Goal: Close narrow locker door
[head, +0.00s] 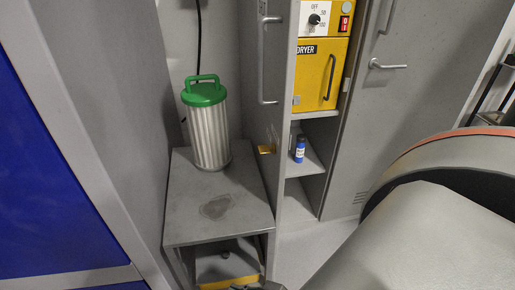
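The narrow locker door (272,110) is a tall grey panel. It stands open, swung out toward me and seen nearly edge-on, beside the narrow locker. A vertical bar handle (264,60) is on its left-facing side, and a small yellow piece (265,149) shows lower down. The open locker holds a yellow dryer box (320,75) above grey shelves (309,165). A small blue bottle (299,150) stands on a shelf. The door's lower end is partly out of sight.
A grey stand (187,213) left of the door carries a ribbed metal canister (210,136) with a green lid. A closed grey door (395,95) with a lever handle is to the right. A large rounded grey shape fills the lower right. Some floor shows between.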

